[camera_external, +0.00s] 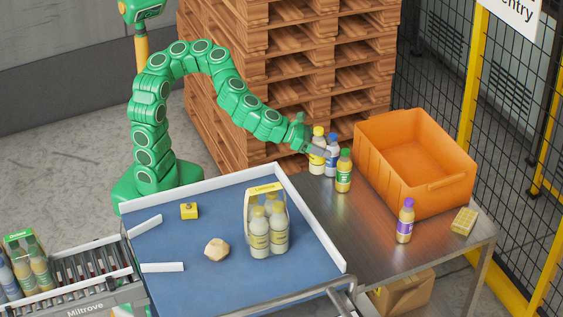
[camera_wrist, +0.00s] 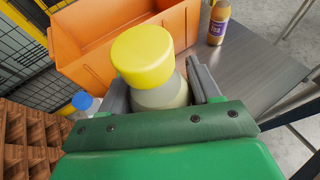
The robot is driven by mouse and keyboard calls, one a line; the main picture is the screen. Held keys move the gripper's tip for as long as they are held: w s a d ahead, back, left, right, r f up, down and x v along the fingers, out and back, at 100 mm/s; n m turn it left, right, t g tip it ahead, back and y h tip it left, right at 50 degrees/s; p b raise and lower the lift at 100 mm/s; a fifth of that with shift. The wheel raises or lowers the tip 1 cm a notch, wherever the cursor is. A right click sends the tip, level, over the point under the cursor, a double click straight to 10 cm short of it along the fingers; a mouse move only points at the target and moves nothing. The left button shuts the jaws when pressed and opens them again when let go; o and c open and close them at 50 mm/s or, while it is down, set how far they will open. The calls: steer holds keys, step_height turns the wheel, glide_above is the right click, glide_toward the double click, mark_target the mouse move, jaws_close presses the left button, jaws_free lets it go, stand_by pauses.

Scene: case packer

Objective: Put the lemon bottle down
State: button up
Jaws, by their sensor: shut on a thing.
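The lemon bottle (camera_external: 317,163), with a yellow cap and pale yellow label, is upright at the back left of the grey metal table (camera_external: 375,222). My gripper (camera_external: 318,151) is shut on it from the left. In the wrist view my gripper (camera_wrist: 160,88) has a finger on each side of the bottle (camera_wrist: 142,60), just below its cap. The bottle's base is hidden in the wrist view, and I cannot tell whether it touches the table.
An orange crate (camera_external: 412,182) is further right. A purple-capped bottle (camera_external: 405,222) and a yellow block (camera_external: 464,221) are in front. The table's middle is clear.

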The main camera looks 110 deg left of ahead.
steer(key=s+d+r+m+g+h, duration=0.1)
steer(key=s+d+r+m+h, duration=0.1)
steer(key=d+r+m+h, duration=0.65)
steer(key=s+d+r+m+g+h, duration=0.15)
steer(key=d+m+h, duration=0.3)
steer(key=d, duration=0.85)
steer(key=s+d+r+m+g+h, duration=0.1)
steer(key=s+d+r+m+g, duration=0.15)
steer(key=s+m+g, duration=0.4)
steer(key=s+d+r+m+g+h, duration=0.1)
steer(key=s+d+r+g+h, duration=0.2)
steer(key=s, duration=0.6)
steer(key=s+d+r+m+g, duration=0.2)
steer(key=s+d+m+g, duration=0.25)
steer(key=s, duration=0.35)
steer(key=w+d+f, duration=0.7)
steer(key=w+f, duration=0.5)
steer(key=f, duration=0.1)
steer(key=shift+d, duration=0.2)
steer(key=shift+f, duration=0.2)
steer(key=o, duration=1.3)
steer(key=shift+c, duration=0.2)
